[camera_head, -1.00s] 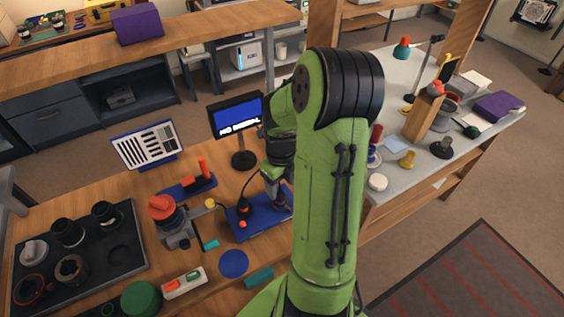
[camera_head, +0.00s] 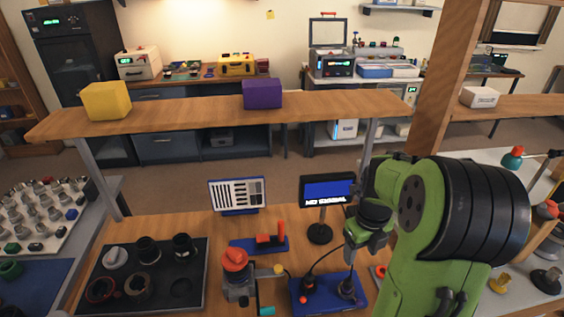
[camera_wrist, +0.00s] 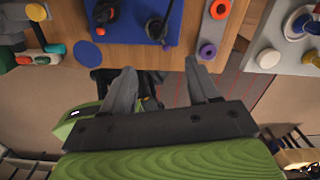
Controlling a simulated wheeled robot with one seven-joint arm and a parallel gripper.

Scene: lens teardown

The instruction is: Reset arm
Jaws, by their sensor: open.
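My green arm stands at the right in the head view, folded above the right end of the wooden workbench (camera_head: 200,222). My gripper (camera_wrist: 158,82) shows in the wrist view with two grey fingers spread apart and nothing between them. Past its fingertips are the bench edge and a blue mat (camera_wrist: 146,18) with dark devices on it. In the head view the same blue mat (camera_head: 322,303) lies beside my arm. My gripper's fingers are hidden or too small to make out in the head view.
A black tray (camera_head: 205,290) with lens parts sits at the bench's left. A red-topped grey device (camera_head: 237,275), a small monitor (camera_head: 327,192) and a tool panel (camera_head: 237,194) stand on the bench. A raised shelf (camera_head: 190,118) crosses behind. A wooden post (camera_head: 452,90) rises near my arm.

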